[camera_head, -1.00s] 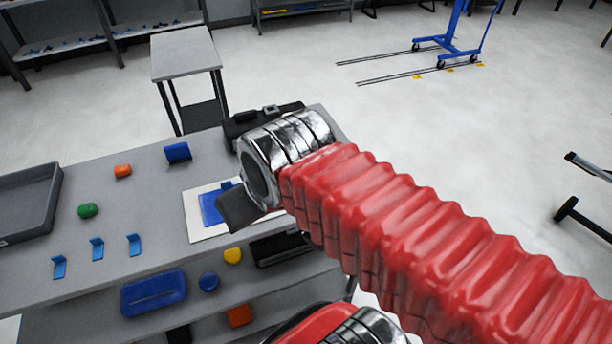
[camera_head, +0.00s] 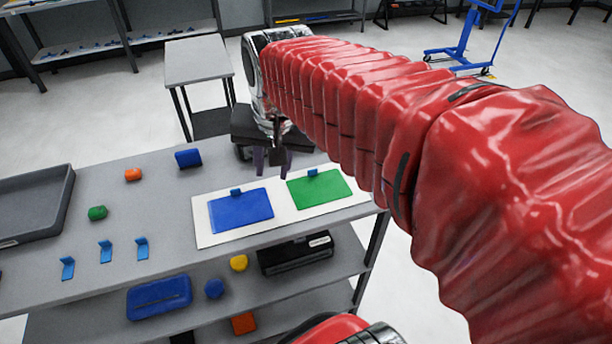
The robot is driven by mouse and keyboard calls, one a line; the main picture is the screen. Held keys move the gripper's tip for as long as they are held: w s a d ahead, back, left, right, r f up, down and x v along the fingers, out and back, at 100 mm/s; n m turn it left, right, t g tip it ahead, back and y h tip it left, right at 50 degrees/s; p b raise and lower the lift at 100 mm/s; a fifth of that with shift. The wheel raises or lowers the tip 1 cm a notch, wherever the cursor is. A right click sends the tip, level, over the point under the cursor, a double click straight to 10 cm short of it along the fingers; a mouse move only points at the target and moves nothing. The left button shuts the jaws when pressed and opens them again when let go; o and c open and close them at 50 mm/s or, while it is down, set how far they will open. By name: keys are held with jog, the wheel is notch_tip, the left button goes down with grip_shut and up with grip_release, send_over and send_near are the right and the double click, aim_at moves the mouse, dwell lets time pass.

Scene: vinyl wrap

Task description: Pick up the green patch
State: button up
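The green patch (camera_head: 320,189) lies flat on the right part of a white board (camera_head: 215,236) on the grey table. A small blue tab (camera_head: 312,172) stands at its back edge. A blue patch (camera_head: 240,209) with a like tab lies to its left on the same board. My gripper (camera_head: 272,165) hangs over the back of the board, fingers pointing down, behind and between the two patches. Its two dark fingers look spread apart with nothing between them. Its height above the board is hard to judge.
A grey tray (camera_head: 38,208) sits at the left of the table. Blue, orange and green blocks and several small blue brackets stand between tray and board. A lower shelf holds a blue tray (camera_head: 160,296) and a black box (camera_head: 296,252). A grey side table (camera_head: 197,62) stands behind.

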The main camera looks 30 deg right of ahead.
jog(key=w+d+f+m+g, duration=0.1)
jog(key=w+d+m+g, duration=0.1)
jog(key=w+d+m, duration=0.55)
jog(key=m+g, duration=0.2)
jog(key=m, duration=0.4)
send_over(319, 185)
jog(key=w, duration=0.4)
jog(key=shift+y, duration=0.3)
jog(key=f, duration=0.4)
jog(key=shift+d+f, duration=0.15)
jog(key=shift+d, duration=0.2)
jog(key=shift+f, duration=4.3)
jog(key=shift+f, duration=0.1)
jog(key=shift+f, duration=2.55)
jog(key=shift+c, duration=0.6)
grip_shut()
